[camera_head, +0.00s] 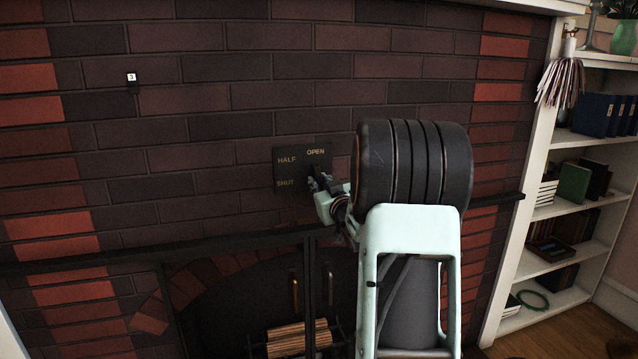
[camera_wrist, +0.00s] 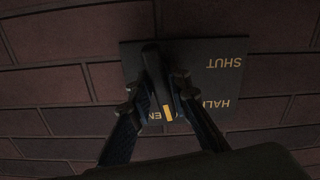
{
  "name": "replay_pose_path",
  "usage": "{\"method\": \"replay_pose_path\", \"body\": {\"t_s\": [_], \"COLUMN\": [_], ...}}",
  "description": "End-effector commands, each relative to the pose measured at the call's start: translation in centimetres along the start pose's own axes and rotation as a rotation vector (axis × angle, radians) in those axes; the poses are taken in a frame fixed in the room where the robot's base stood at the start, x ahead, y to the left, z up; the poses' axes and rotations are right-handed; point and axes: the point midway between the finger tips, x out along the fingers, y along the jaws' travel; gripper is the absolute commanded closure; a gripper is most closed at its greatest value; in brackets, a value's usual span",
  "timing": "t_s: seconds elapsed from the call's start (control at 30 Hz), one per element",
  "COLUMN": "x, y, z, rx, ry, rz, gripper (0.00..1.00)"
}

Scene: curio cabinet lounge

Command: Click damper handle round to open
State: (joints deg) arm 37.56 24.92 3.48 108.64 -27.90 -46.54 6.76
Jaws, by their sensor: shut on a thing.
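The damper plate (camera_head: 288,172) is a dark square on the brick chimney front, lettered SHUT, HALF and OPEN. It also shows upside down in the wrist view (camera_wrist: 200,55). The dark damper handle (camera_wrist: 151,52) stands out from this plate and has a yellow mark at one end. In the head view my gripper (camera_head: 318,184) is at the plate's right side and hides most of the handle.
Below the plate are a dark mantel bar (camera_head: 250,242) and a fireplace with glazed doors, brass handles (camera_head: 294,293) and logs (camera_head: 288,340). A small white tag (camera_head: 131,77) is on the bricks at upper left. White shelves (camera_head: 522,250) with books stand at right.

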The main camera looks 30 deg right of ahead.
Motion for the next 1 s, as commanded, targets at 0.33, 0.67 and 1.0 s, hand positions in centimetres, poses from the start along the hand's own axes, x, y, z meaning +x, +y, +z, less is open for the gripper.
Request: {"method": "replay_pose_path", "body": {"t_s": [0.33, 0.67, 1.0], "x": [-0.01, 0.00, 0.00], "y": [0.18, 0.17, 0.18], "z": [-0.01, 0.01, 0.03], "rx": [0.176, 0.221, 0.221], "ry": [0.000, 0.000, 0.000], "rz": [0.000, 0.000, 0.000], "gripper": [1.00, 1.00, 0.77]}}
